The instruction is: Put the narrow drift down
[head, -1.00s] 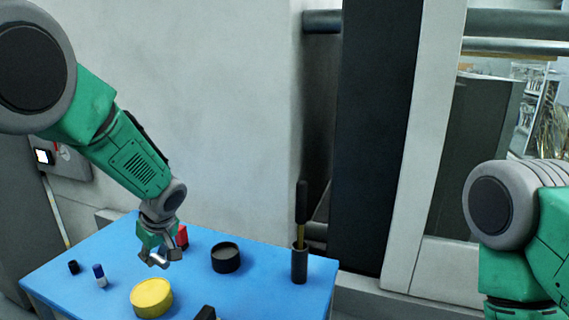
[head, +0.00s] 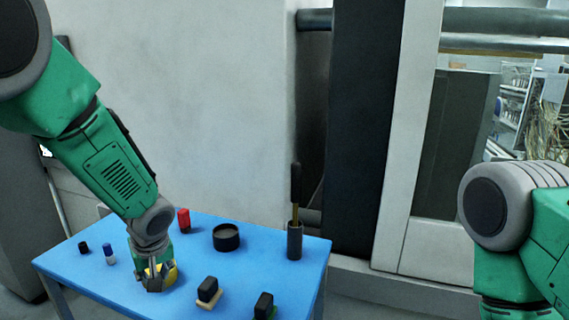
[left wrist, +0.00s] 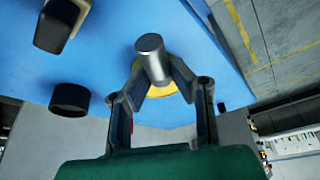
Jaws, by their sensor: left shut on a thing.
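A short grey metal cylinder, which I take to be the narrow drift (left wrist: 151,57), is between the fingers of my left gripper (left wrist: 152,83) in the left wrist view. My left gripper is shut on it. In the head view my left gripper (head: 155,284) is low over the blue table, at the round yellow piece (head: 173,271), and hides part of it. The yellow piece (left wrist: 163,91) shows behind the cylinder in the left wrist view. I cannot tell whether the cylinder touches it. My right gripper is out of view.
On the blue table (head: 75,268) stand a black round tin (head: 226,238), a red piece (head: 183,217), a blue-and-white piece (head: 109,255), a small black piece (head: 83,248), two black-topped blocks (head: 208,289) and a dark holder (head: 294,242) with a handled tool. Room is clear between tin and holder.

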